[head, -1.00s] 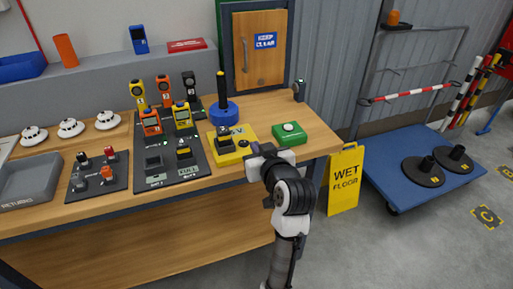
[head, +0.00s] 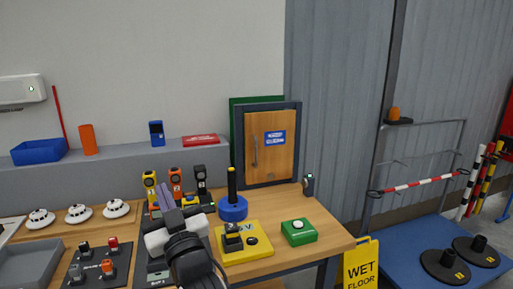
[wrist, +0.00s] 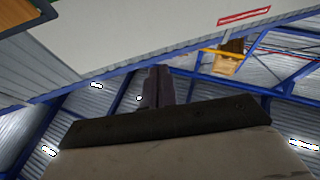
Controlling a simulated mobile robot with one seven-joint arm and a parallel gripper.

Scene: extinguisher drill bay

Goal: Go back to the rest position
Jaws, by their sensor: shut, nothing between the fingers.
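My gripper (head: 167,196) stands raised over the bench in the head view, its fingers pointing up and shut with nothing between them. It is in front of the dark charging stand and hides part of it. In the wrist view my gripper (wrist: 158,85) points up toward the ceiling, with its fingers together and empty.
The wooden bench (head: 268,257) carries a yellow box (head: 230,256), a green button box (head: 299,232), a blue base with a black post (head: 232,208), several handheld meters and a grey tray (head: 30,268). A yellow wet-floor sign (head: 361,266) stands at right.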

